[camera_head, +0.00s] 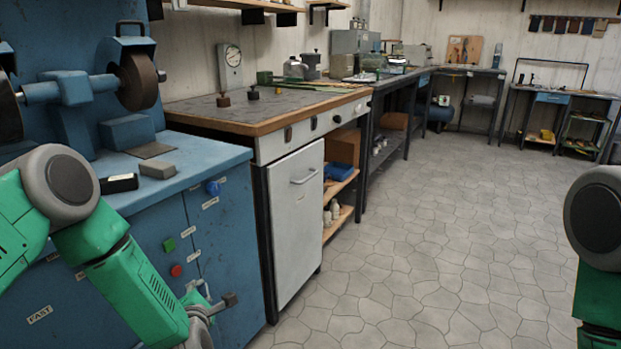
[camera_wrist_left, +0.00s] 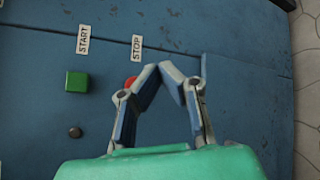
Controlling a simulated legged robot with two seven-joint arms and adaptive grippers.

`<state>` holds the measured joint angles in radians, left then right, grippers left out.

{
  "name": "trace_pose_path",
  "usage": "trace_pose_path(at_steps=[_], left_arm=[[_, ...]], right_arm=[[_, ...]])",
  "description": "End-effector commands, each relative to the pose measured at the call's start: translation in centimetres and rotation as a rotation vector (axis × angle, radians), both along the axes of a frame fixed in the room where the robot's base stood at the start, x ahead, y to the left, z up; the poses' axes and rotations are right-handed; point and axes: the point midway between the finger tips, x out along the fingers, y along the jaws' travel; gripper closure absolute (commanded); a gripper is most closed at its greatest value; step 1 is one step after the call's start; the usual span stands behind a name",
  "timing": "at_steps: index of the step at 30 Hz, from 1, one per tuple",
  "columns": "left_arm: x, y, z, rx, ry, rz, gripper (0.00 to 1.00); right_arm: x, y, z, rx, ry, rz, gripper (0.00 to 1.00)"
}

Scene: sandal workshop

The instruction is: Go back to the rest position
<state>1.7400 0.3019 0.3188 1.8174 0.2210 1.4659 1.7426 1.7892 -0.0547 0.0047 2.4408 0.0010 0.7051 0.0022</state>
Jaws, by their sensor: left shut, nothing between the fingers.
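My left arm comes in from the left in the head view, in front of the blue machine cabinet (camera_head: 110,265). My left gripper (camera_head: 218,303) hangs low before the cabinet's front. In the left wrist view the left gripper (camera_wrist_left: 166,70) is shut and empty, its fingertips together. Behind the fingertips is the red stop button (camera_wrist_left: 131,82), partly covered by a finger. The green start button (camera_wrist_left: 77,82) is to the left of the fingers. In the head view the green button (camera_head: 169,245) and the red button (camera_head: 176,271) both show. My right gripper is not in view; only part of my right arm shows.
A grinding wheel (camera_head: 137,82) and two small blocks, one dark (camera_head: 119,183) and one grey (camera_head: 158,170), are on the blue machine. A workbench with a white door (camera_head: 296,215) stands beside it. The tiled floor (camera_head: 420,240) is clear to the right.

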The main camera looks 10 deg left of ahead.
Motion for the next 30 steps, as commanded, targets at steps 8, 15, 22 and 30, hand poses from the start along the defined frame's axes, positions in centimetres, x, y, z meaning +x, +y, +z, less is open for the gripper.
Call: trace_pose_path(at_steps=[8, 15, 22, 30], left_arm=[[-9.8, -6.8, -3.6, 0.483, 0.528, -0.537, 1.0], [-26.0, -8.8, -4.5, 1.043, 0.953, -1.34, 1.0], [-36.2, -7.2, -2.2, 1.299, 1.061, -1.903, 1.0], [-37.9, -6.7, -1.7, 1.337, 1.061, -2.013, 1.0]], right_arm=[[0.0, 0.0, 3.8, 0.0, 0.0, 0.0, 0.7], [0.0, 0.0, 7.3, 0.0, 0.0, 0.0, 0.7], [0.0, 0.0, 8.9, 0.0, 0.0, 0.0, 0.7], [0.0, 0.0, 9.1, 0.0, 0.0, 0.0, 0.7]])
